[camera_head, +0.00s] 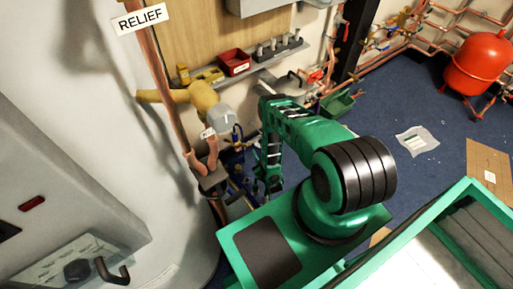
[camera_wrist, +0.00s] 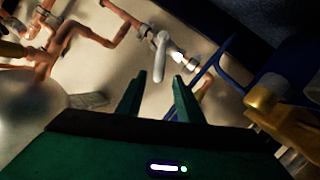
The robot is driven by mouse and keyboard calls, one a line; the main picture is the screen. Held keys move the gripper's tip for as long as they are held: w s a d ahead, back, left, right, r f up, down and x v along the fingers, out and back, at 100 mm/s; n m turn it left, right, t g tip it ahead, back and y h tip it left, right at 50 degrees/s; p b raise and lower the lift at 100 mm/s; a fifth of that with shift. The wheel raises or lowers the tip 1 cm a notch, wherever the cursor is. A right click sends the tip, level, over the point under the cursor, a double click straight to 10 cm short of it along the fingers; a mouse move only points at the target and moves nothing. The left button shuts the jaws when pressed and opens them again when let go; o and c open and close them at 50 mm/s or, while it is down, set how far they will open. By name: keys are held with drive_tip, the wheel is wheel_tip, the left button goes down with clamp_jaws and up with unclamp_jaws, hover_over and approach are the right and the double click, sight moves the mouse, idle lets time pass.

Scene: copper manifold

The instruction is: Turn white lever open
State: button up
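A white lever (camera_wrist: 160,57) shows in the wrist view on a valve set in a copper pipe run. It hangs down from the valve, just ahead of my gripper's fingertips. My gripper (camera_wrist: 159,80) is open, with its two green fingers apart and nothing between them. The lever's lower end lies in line with the gap between the fingers; I cannot tell the exact distance. In the head view my gripper (camera_head: 271,181) is small and dark, low beside the pipework, and I cannot make out the white lever there.
In the wrist view, a blue frame (camera_wrist: 212,65) and a brass fitting (camera_wrist: 264,97) lie to the right, and copper pipes (camera_wrist: 70,35) to the left. In the head view, a red tank (camera_head: 480,62) stands far right. The blue floor (camera_head: 395,115) behind is mostly clear.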

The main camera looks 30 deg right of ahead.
drive_tip(key=shift+s+a+r, duration=0.15)
drive_tip(key=shift+s, duration=0.4)
